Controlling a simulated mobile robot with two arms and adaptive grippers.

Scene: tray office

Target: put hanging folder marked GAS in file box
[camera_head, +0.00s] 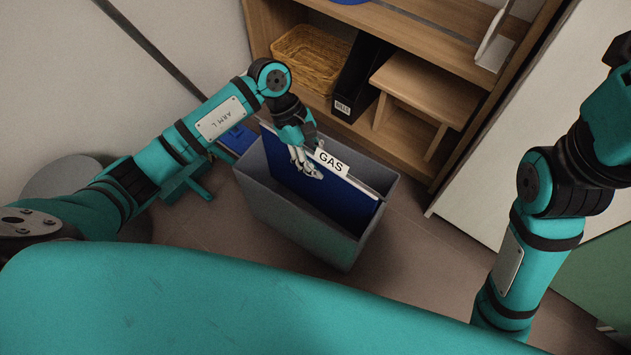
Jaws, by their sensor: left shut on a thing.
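The blue hanging folder (325,195) has a white tab marked GAS (331,161) on its top edge. It hangs upright inside the grey file box (300,232), with most of its lower part below the box's rim. My left gripper (306,170) is at the folder's top edge, just left of the tab, and is shut on the folder. Whether the folder's ends rest on the box's rims I cannot tell. My right arm shows at the right side, but its gripper is out of the picture.
A wooden shelf (425,45) behind the box holds a wicker basket (308,58), a black file holder (360,78) and a small wooden stool (425,85). A blue object (237,138) lies left of the box. Floor (400,255) is clear right of the box.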

